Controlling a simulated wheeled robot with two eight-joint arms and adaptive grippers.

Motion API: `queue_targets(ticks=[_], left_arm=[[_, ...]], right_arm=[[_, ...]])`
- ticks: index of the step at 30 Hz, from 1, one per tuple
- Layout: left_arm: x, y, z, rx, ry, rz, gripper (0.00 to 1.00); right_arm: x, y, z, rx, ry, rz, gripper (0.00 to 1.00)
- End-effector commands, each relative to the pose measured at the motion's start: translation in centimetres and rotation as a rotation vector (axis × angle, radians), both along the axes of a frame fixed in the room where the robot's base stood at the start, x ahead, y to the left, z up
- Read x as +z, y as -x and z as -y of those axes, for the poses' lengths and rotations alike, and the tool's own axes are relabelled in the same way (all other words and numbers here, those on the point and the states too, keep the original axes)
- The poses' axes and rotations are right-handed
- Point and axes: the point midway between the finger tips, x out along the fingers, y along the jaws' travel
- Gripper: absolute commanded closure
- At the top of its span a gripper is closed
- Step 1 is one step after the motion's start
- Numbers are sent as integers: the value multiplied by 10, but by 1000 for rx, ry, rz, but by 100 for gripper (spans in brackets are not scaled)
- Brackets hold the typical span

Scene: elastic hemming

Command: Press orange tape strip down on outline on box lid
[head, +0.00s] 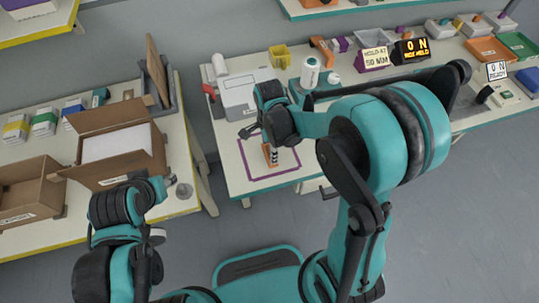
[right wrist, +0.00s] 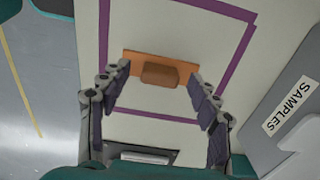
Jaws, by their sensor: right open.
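An orange piece (right wrist: 130,68), a flat strip with a darker raised block (right wrist: 160,76) at its middle, lies inside a purple square outline (right wrist: 238,60) on a pale surface. In the head view the orange piece (head: 267,153) shows below my right gripper (head: 262,137), within the purple outline (head: 262,178). My right gripper (right wrist: 157,92) is open, its fingers at either side of the orange piece; contact cannot be judged. A grey-white box (head: 240,93) stands behind it; its lid outline cannot be made out. My left gripper (head: 160,187) is at the left bench; its fingers are unclear.
A grey piece labelled SAMPLES (right wrist: 288,115) is close on the right in the wrist view. An open cardboard box (head: 158,160) stands on the left bench.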

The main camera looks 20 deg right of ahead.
Motion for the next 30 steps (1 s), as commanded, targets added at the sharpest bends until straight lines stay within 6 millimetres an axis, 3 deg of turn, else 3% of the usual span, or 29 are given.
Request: queue_targets(ticks=[2,8,14,25,30], left_arm=[[-5,0,0,0,0,0,60],[-3,0,0,0,0,0,60],[-3,0,0,0,0,0,60],[-3,0,0,0,0,0,60],[3,0,0,0,0,0,60]], right_arm=[[-10,0,0,0,0,1,38],[-10,0,0,1,0,1,38],[-9,0,0,1,0,1,82],[-8,0,0,1,0,1,83],[4,0,0,1,0,1,83]])
